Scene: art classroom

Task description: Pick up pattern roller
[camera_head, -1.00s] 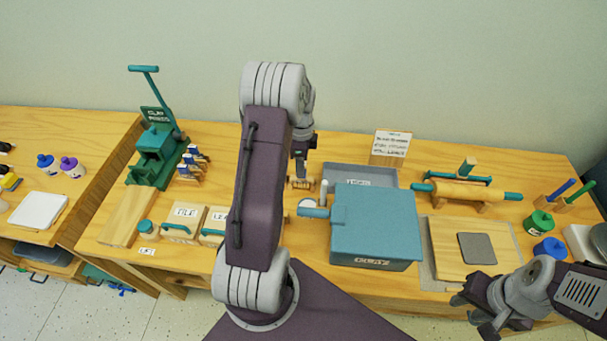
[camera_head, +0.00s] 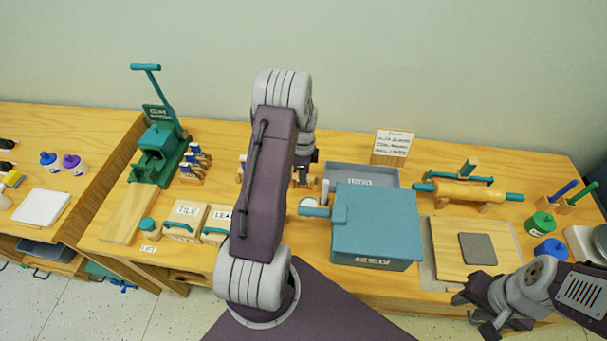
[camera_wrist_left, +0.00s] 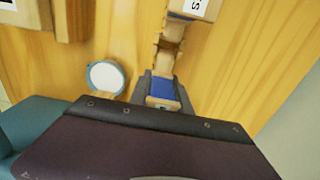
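In the left wrist view, a small wooden piece with a blue part (camera_wrist_left: 163,88) lies between the fingers of my left gripper (camera_wrist_left: 165,95). It looks like a small roller, but I cannot tell if the fingers press on it. In the head view my left gripper (camera_head: 305,170) is over the middle of the table, partly hidden by my arm, above a small wooden holder. Similar small blue-and-wood pieces (camera_head: 195,160) stand to the left. My right gripper (camera_head: 474,312) is apart from the table objects at the lower right, fingers spread and empty.
A blue box (camera_head: 375,225) and a grey tray (camera_head: 350,172) stand right of my left arm. A rolling pin (camera_head: 465,193) rests on a stand further right. A green clay press (camera_head: 157,150) is at the left. A round white-topped jar (camera_wrist_left: 106,77) is near the left gripper.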

